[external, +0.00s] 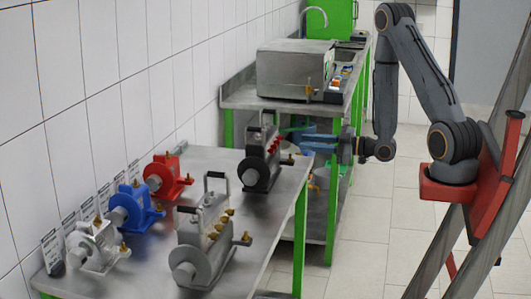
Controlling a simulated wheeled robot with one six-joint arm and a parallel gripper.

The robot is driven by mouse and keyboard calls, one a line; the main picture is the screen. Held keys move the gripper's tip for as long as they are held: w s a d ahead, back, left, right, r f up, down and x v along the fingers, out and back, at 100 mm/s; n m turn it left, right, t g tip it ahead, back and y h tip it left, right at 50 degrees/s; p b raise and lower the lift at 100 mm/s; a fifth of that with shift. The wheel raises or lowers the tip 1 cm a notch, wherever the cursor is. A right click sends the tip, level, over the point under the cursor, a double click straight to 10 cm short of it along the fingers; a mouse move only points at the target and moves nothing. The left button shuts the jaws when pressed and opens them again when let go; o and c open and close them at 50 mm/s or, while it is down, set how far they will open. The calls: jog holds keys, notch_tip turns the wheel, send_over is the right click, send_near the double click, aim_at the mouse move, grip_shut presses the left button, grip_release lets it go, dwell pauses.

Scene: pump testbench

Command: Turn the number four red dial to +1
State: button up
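A dark pump unit (259,172) with a black handle stands at the far end of the steel table. Several small red dials (273,141) sit in a row on its upper right side. Their numbers and pointer settings are too small to read, so I cannot tell which is number four. My gripper (294,138) reaches in from the right, level with the dials and just to their right in the picture. Its blue-grey fingers look apart, one above the other, with nothing seen between them. Whether a fingertip touches a dial I cannot tell.
A grey pump unit (204,249) with brass-coloured dials stands at the front of the table (140,284). White (93,246), blue (133,209) and red (166,178) pumps line the wall side. A steel box (295,72) stands on the bench behind. The floor at right is clear.

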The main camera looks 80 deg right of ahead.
aim_at(280, 138)
jog(key=w+p, duration=0.2)
jog(key=w, duration=0.5)
jog(key=shift+w+r, duration=0.25)
jog(key=shift+w, duration=0.15)
grip_shut()
